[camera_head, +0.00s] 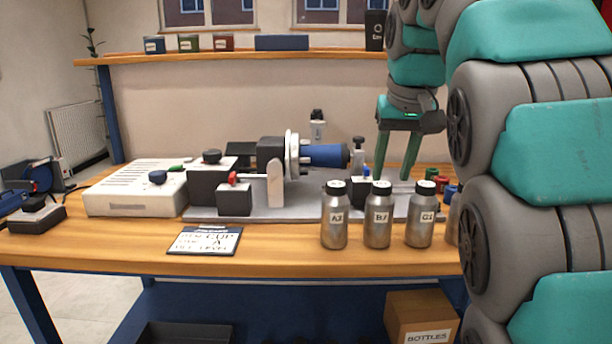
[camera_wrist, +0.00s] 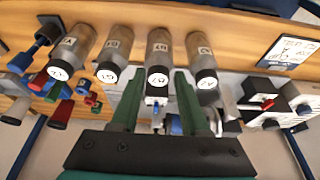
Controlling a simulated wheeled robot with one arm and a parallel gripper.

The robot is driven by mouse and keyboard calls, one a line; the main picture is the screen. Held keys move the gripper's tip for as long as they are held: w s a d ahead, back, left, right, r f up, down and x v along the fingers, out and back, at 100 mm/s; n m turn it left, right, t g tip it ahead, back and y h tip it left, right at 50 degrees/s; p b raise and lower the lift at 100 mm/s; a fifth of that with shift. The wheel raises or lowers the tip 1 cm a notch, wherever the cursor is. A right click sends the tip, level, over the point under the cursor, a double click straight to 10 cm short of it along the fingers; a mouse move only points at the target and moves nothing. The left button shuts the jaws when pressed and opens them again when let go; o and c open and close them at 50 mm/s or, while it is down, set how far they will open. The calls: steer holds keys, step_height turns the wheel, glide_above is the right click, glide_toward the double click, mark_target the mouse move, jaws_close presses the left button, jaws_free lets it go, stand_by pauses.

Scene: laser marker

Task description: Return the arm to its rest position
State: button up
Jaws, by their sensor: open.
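My gripper (camera_head: 396,172) hangs fingers-down above the back right of the workbench (camera_head: 290,262). Its two green fingers are apart with nothing between them. In the wrist view the open gripper (camera_wrist: 160,78) points toward a row of several metal bottles. The bottles labelled A3 (camera_head: 335,220), B7 (camera_head: 377,220) and one that looks like G1 (camera_head: 420,222) stand upright along the bench front. Another bottle (camera_wrist: 70,52) at the row's end is mostly hidden by my arm in the head view. The marking machine (camera_head: 270,180) with its blue cylinder (camera_head: 325,155) stands left of my gripper.
A white control box (camera_head: 135,188) and a printed card (camera_head: 205,241) are on the left of the bench. Small red, green and blue parts (camera_head: 437,181) lie near the right bottles. A shelf (camera_head: 240,56) runs behind. A bottles carton (camera_head: 420,315) is below.

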steer(key=s+f+g, duration=0.6)
steer(key=s+f, duration=2.6)
steer(key=f, duration=0.1)
steer(key=shift+d+f, duration=0.3)
